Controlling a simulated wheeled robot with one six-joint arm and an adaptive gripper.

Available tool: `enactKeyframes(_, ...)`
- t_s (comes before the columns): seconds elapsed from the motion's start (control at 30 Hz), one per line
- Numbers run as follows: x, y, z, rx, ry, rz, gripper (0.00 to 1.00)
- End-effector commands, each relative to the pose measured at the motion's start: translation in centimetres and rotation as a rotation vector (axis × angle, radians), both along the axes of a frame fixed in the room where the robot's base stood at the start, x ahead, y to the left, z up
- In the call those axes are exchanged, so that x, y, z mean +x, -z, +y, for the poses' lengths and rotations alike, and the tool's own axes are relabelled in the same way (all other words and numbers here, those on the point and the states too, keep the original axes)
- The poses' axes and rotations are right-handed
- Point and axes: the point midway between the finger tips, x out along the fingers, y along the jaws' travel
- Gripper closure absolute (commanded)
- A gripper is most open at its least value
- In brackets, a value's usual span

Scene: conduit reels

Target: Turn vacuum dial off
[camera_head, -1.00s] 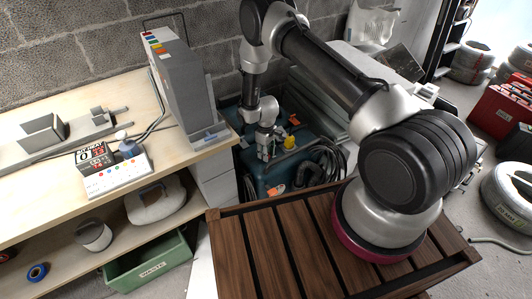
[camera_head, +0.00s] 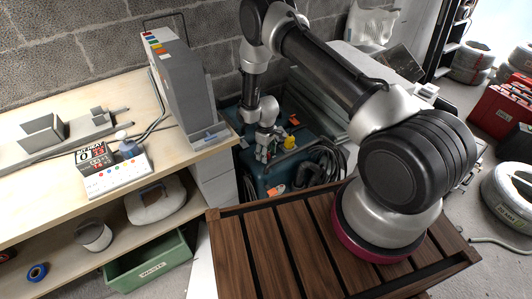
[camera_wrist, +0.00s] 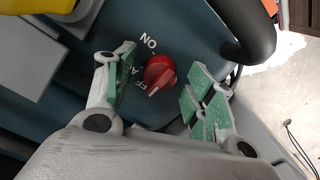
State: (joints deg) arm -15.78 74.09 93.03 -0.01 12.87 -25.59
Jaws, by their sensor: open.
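The vacuum (camera_head: 262,183) is a dark teal machine on the floor between the workbench and the wooden slatted top. Its red dial (camera_wrist: 160,72) shows in the wrist view on the teal panel. "ON" is printed above the dial, and partly hidden letters ending in "FF" and an "A" are at its left. A white mark shows at the dial's lower-left edge. My gripper (camera_wrist: 163,92) is open with its green-padded fingers on either side of the dial, apart from it in the picture. In the head view my gripper (camera_head: 266,157) is over the vacuum's top and hides the dial.
A black hose (camera_head: 322,163) coils at the vacuum's right, and a black curved part (camera_wrist: 255,35) is near the right finger in the wrist view. The workbench (camera_head: 190,150) stands left. The slatted wooden top (camera_head: 290,245) is in front.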

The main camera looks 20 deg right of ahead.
Motion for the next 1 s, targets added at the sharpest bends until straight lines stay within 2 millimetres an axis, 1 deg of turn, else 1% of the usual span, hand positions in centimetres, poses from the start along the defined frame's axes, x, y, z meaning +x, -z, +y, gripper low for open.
enactKeyframes(0.07, 0.0, -0.3, 0.0, 0.000, 0.000, 0.000, 0.46)
enactKeyframes(0.17, 0.2, -1.4, 0.0, 0.001, 0.000, -0.002, 0.46)
enactKeyframes(0.27, 0.2, -3.3, 0.0, 0.000, 0.000, -0.004, 0.46)
enactKeyframes(0.5, 0.1, -8.7, 0.0, 0.001, 0.000, -0.003, 0.46)
enactKeyframes(0.6, 0.1, -10.3, 0.0, 0.001, 0.000, -0.002, 0.46)
enactKeyframes(0.7, 0.0, -11.4, 0.0, 0.000, 0.000, -0.001, 0.46)
enactKeyframes(0.8, 0.0, -11.9, 0.0, 0.000, 0.000, 0.000, 0.46)
enactKeyframes(1.0, 0.0, -12.0, 0.0, 0.000, 0.000, 0.000, 0.46)
